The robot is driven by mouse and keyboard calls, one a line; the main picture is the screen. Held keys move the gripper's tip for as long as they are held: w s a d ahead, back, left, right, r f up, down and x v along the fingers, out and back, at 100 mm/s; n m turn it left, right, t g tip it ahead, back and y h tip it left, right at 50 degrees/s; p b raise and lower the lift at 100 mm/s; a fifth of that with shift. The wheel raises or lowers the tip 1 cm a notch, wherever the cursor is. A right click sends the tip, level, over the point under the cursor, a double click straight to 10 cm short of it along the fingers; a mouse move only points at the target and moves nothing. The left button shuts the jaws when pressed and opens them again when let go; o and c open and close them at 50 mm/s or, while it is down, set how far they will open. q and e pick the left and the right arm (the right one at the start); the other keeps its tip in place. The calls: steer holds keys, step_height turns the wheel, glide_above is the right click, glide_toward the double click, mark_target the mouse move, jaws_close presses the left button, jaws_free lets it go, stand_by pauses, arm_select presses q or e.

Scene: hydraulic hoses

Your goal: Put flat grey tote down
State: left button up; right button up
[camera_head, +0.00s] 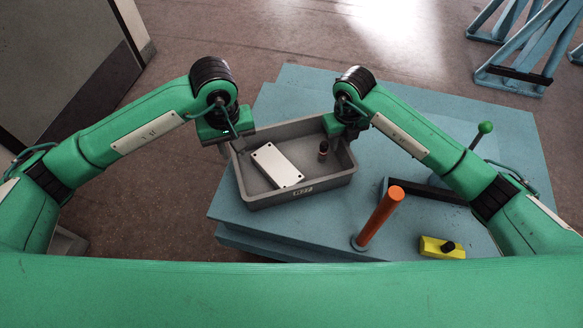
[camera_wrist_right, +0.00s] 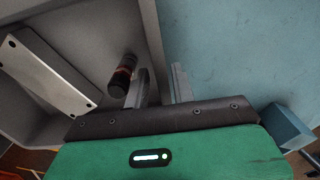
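The flat grey tote (camera_head: 316,184) is level on or just above the blue table; I cannot tell whether its base touches. A pale silver cover plate (camera_head: 276,165) and a small dark cylindrical fitting (camera_head: 323,151) lie inside; the plate (camera_wrist_right: 42,70) and fitting (camera_wrist_right: 123,76) also show in the right wrist view. My left gripper (camera_head: 238,146) is at the tote's left rim, its fingertips mostly hidden. My right gripper (camera_head: 347,138) is at the right rim. In the wrist view its fingers (camera_wrist_right: 162,86) straddle the tote wall; whether they press on it is unclear.
The blue table (camera_head: 440,130) has an upright orange post (camera_head: 380,215) right of the tote's front corner, a yellow block (camera_head: 441,248) with a black knob, and a green-knobbed lever (camera_head: 484,128). Blue trestles (camera_head: 515,70) stand at the back right. The table behind the tote is clear.

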step_height(320, 180, up, 10)
stand_by(0.3)
arm_select(q)
steer(key=shift+s, duration=0.1)
arm_select(e)
steer(key=shift+s+f, duration=0.1)
stand_by(0.3)
